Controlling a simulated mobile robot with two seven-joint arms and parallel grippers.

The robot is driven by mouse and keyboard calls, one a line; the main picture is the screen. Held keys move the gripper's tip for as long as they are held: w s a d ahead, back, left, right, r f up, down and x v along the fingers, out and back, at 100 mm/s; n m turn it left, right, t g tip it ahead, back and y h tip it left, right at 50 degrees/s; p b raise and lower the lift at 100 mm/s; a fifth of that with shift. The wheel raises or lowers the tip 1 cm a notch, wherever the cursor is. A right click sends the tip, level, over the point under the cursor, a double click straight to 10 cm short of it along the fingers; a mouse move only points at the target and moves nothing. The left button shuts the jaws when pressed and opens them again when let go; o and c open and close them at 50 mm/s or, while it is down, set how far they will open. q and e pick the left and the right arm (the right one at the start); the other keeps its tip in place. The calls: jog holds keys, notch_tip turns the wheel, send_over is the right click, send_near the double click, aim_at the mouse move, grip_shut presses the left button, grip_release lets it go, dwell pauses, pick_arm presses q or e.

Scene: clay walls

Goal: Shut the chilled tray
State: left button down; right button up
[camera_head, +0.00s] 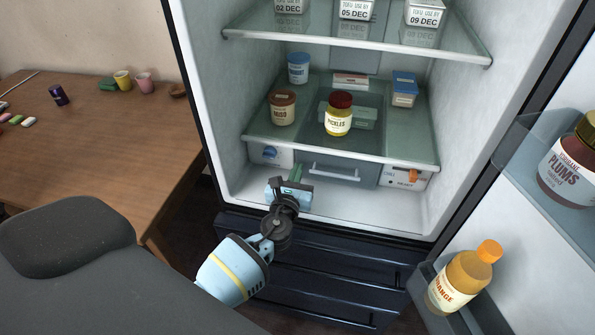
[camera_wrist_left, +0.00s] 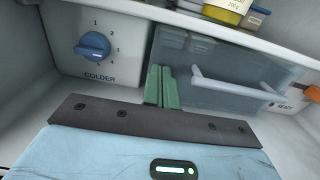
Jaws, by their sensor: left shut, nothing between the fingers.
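The chilled tray (camera_head: 340,173) is a clear grey drawer with a pale bar handle, low in the fridge under the lowest glass shelf. Its front and handle also show in the wrist view (camera_wrist_left: 215,80). The front looks close to level with the panels beside it; I cannot tell whether a small gap is left. My left gripper (camera_head: 296,173) is in front of the tray's left end, left of the handle. In the wrist view its green fingers (camera_wrist_left: 161,86) are together and empty, overlapping the tray's left edge; contact is unclear. My right gripper is out of view.
A blue dial (camera_wrist_left: 92,45) is on the left panel, an orange slider (camera_head: 413,175) on the right. A pickles jar (camera_head: 338,115) and tubs stand on the shelf above. The open door with an orange bottle (camera_head: 465,277) bounds the right; a wooden table (camera_head: 95,135) stands left.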

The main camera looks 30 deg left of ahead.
aim_at(300, 160)
pick_arm(q)
jog(key=shift+w, duration=0.15)
jog(key=b+x, duration=0.1)
jog(key=x, duration=0.2)
jog(key=shift+w+a, duration=0.15)
jog(key=shift+w, duration=0.15)
jog(key=shift+r, duration=0.25)
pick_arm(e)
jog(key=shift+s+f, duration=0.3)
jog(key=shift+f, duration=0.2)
pick_arm(q)
jog(key=shift+a+r, duration=0.1)
jog(key=shift+a, duration=0.05)
